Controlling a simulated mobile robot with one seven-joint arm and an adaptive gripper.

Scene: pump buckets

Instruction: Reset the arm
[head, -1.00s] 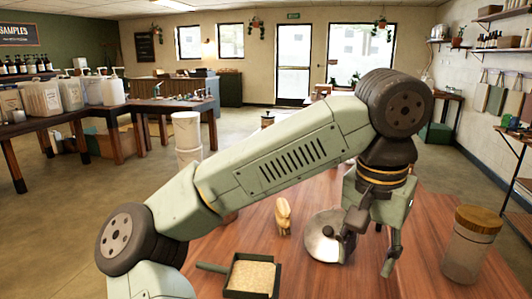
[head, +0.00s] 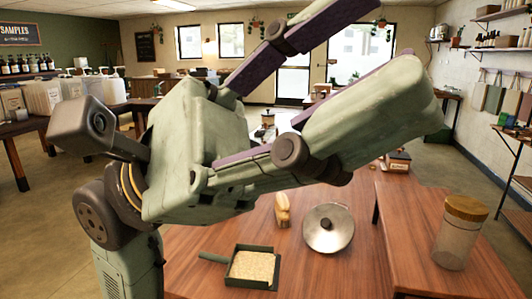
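My gripper (head: 395,48) is raised large and close to the head camera. Its two purple-lined fingers are spread wide, pointing to the upper right, with nothing between them. My arm folds up at the left of the view. The gripper hangs in front of the far part of the wooden table (head: 350,270) and hides some of the room behind. It appears clear of the things on the table.
On the table are a round metal lid or pan (head: 326,238), a small wooden object (head: 283,208), a dark green scoop tray of grain (head: 234,281) and a wooden-lidded jar (head: 458,240). A small dark box (head: 398,161) sits farther back. Side tables with containers stand at left.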

